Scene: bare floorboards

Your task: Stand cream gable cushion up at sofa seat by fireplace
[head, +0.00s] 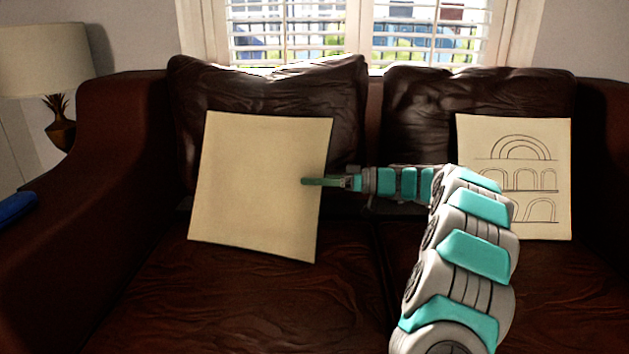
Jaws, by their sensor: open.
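A plain cream square cushion (258,170) stands upright on the left seat of the brown leather sofa (200,310), leaning on the left back cushion. It is turned slightly, its right lower corner lowest. No gable design shows on the face I see. My gripper (306,182) reaches in from the right, with its fingers overlapping the cushion's right edge. It is open. I cannot tell whether the fingers touch the cushion. A fireplace is not in view.
A second cream cushion (540,185) with line-drawn arches stands on the right seat, partly behind my arm. A lamp (45,70) stands beyond the left armrest, and a blue object (15,208) lies at the left edge. The front of the left seat is clear.

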